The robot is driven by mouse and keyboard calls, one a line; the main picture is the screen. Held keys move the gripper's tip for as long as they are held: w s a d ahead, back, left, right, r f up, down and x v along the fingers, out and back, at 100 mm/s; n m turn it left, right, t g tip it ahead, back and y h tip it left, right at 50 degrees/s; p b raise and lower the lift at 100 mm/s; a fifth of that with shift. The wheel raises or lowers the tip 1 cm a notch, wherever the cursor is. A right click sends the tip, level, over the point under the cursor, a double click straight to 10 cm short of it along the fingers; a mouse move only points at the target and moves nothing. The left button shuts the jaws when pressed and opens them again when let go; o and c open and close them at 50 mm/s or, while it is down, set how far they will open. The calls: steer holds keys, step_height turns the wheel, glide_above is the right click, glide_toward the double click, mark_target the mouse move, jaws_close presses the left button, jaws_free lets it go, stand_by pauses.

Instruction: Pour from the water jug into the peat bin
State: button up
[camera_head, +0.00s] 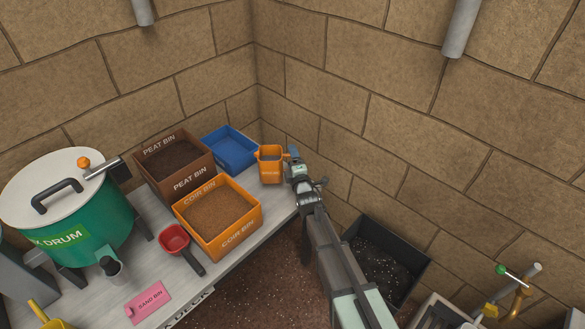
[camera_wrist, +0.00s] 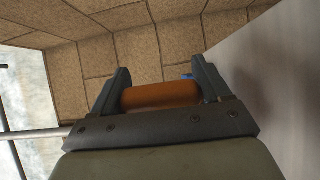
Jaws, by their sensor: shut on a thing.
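The water jug (camera_head: 270,166) is a small orange jug with a label too small to read, upright near the back right end of the bench. My gripper (camera_head: 294,158) is at its right side. In the wrist view my gripper (camera_wrist: 160,84) is shut on an orange cylindrical part (camera_wrist: 160,96), which looks like the jug's handle. I cannot tell whether the jug rests on the bench or is just above it. The peat bin (camera_head: 188,181) is a brown box holding dark peat, left of the jug, with the blue tray between them toward the wall.
An orange coir bin (camera_head: 242,228) stands in front of the peat bin. A blue tray (camera_head: 232,167) sits behind, near the jug. A green drum (camera_head: 92,222) with a white lid is at left. A red scoop (camera_head: 174,240) lies on the bench (camera_head: 196,287). A black tub (camera_head: 414,284) stands lower right.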

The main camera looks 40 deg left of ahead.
steer(key=s+a+r+n+g+y, duration=0.25)
steer(key=a+r+g, duration=0.25)
steer(key=a+r, duration=0.75)
steer(key=s+a+r+n+g, duration=0.2)
steer(key=s+a+n+g, duration=0.3)
steer(key=s+a, duration=0.3)
steer(key=s+a+r+n+g+h, duration=0.1)
steer(key=s+a+n+g, duration=0.4)
steer(key=a, duration=0.6)
steer(key=s+r+g, duration=0.1)
steer(key=s+g, duration=0.1)
steer(key=s, duration=0.1)
steer(key=shift+a+n, duration=0.25)
steer(key=shift+n, duration=0.1)
steer(key=shift+h, duration=0.25)
